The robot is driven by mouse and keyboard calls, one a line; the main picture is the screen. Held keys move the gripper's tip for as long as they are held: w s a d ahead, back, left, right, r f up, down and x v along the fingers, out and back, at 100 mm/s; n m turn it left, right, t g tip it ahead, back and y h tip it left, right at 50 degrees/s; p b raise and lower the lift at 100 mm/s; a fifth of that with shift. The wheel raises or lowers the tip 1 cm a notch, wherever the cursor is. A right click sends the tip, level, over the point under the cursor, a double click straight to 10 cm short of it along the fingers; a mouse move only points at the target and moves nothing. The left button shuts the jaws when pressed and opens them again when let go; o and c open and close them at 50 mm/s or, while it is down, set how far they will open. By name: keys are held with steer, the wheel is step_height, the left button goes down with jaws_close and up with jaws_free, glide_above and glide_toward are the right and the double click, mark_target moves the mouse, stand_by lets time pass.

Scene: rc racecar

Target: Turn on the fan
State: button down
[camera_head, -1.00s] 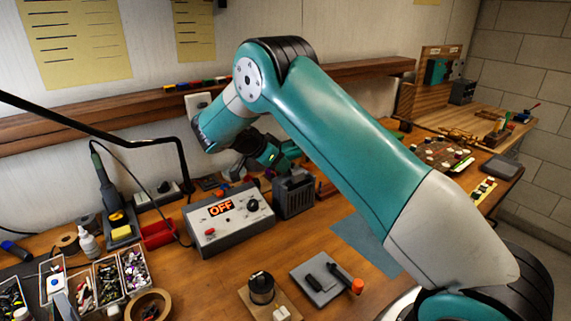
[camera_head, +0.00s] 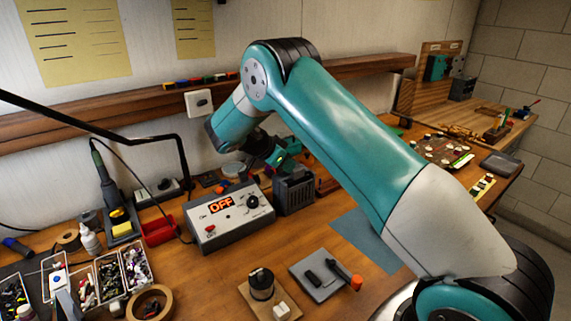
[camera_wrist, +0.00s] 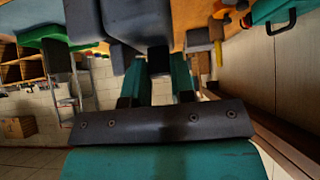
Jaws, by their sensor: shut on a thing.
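A dark grey box with a slatted front, which looks like the fan (camera_head: 294,192), stands on the bench right of a grey control box (camera_head: 230,217). The control box's display reads OFF in orange. My gripper (camera_head: 286,158) reaches down behind the top of the fan, and its fingertips are partly hidden. In the wrist view, my gripper (camera_wrist: 158,82) has its two teal fingers on either side of a dark grey block (camera_wrist: 157,58) and is shut on it. The block adjoins the large dark grey fan body (camera_wrist: 140,20). I cannot tell exactly which part of the fan is held.
A wooden shelf (camera_head: 330,75) runs along the wall behind.

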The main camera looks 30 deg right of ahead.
steer(key=y+b, duration=0.1)
steer(key=b, duration=0.1)
steer(key=d+y+b, duration=0.1)
steer(key=y, duration=0.1)
steer(key=d+y+b, duration=0.1)
steer(key=y+b, duration=0.1)
steer(key=shift+r+b, duration=0.1)
steer(key=shift+b, duration=0.2)
steer(key=y, duration=0.1)
steer(key=y+b, duration=0.1)
steer(key=shift+d+r+y, duration=0.1)
steer(key=shift+d+y, duration=0.2)
steer(key=shift+d, duration=0.05)
steer(key=shift+d+y, duration=0.2)
steer(key=shift+y, duration=0.6)
steer(key=c, duration=1.2)
jaws_free()
steer(key=shift+c, duration=0.2)
step_height(320, 180, up, 17)
steer(key=d+p, duration=0.1)
steer(key=p, duration=0.3)
steer(key=shift+r, duration=0.15)
